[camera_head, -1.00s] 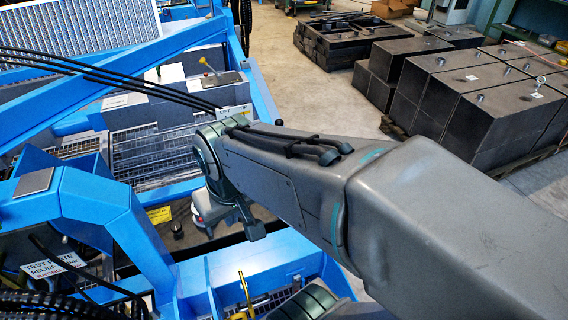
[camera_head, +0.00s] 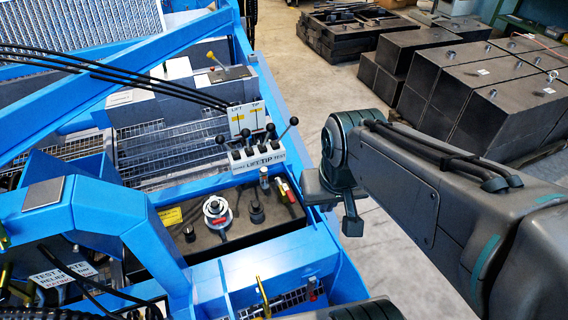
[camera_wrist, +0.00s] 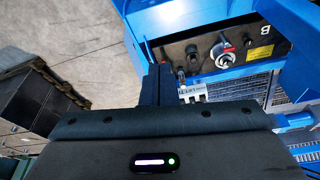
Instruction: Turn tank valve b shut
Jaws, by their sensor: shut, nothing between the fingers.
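A dark tank top (camera_head: 235,193) set in the blue frame carries several fittings, and a white letter B (camera_wrist: 264,31) marks it in the wrist view. On it are a round silver fitting (camera_head: 217,213) with a red mark, a black knob (camera_head: 257,213) and a small red-handled valve (camera_head: 290,194). The silver fitting also shows in the wrist view (camera_wrist: 223,53). I cannot tell which fitting is tank valve b. My gripper (camera_head: 352,225) is right of the tank, outside the blue frame, apart from every fitting. Its shut, empty fingers also show in the wrist view (camera_wrist: 158,84).
A lever block (camera_head: 256,155) with several black knobs stands behind the tank. Black hoses (camera_head: 120,78) and a blue beam (camera_head: 110,72) cross at the left. Dark metal blocks (camera_head: 470,95) stand at the back right. The floor (camera_head: 310,105) between is clear.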

